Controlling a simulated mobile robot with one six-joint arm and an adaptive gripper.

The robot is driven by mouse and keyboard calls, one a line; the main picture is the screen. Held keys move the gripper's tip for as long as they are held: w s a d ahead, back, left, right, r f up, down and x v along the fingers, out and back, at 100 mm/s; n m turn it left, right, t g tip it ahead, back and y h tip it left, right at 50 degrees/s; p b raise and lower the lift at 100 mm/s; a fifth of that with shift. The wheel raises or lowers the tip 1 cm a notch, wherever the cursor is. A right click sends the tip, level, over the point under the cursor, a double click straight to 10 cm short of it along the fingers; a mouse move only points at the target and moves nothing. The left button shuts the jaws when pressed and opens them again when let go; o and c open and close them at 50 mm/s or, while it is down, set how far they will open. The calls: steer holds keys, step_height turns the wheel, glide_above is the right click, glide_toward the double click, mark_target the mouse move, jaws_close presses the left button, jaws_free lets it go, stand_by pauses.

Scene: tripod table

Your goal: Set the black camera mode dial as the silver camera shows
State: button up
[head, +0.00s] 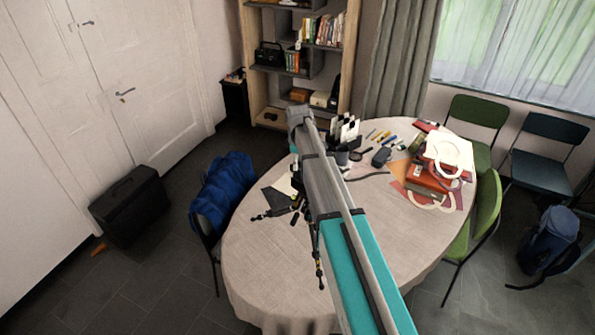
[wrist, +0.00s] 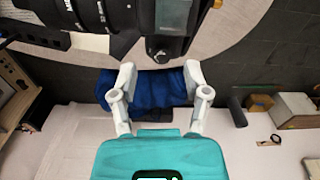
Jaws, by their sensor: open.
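In the wrist view my gripper (wrist: 160,74) is open, its two white fingers spread with nothing between them. Just beyond the fingertips, at the top, is a black lens-like barrel (wrist: 90,16) with a dark part bearing a pale panel (wrist: 174,15) beside it. They are cut off by the frame edge, and no mode dial is readable. In the head view my arm crosses the table and hides the gripper. A dark tripod-like thing (head: 272,213) shows left of the arm. I cannot tell the silver camera or either dial setting in these views.
The oval table (head: 260,270) has a clear near left part. A dark pouch-like item (head: 381,157), pens and a red box (head: 428,182) lie on its right. A blue jacket (head: 222,188) hangs over a chair at the left. Green chairs (head: 478,215) stand at the right.

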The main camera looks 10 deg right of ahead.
steer(key=shift+f+b, duration=0.75)
steer(key=shift+f, duration=0.25)
jaws_close()
steer(key=shift+a, duration=0.1)
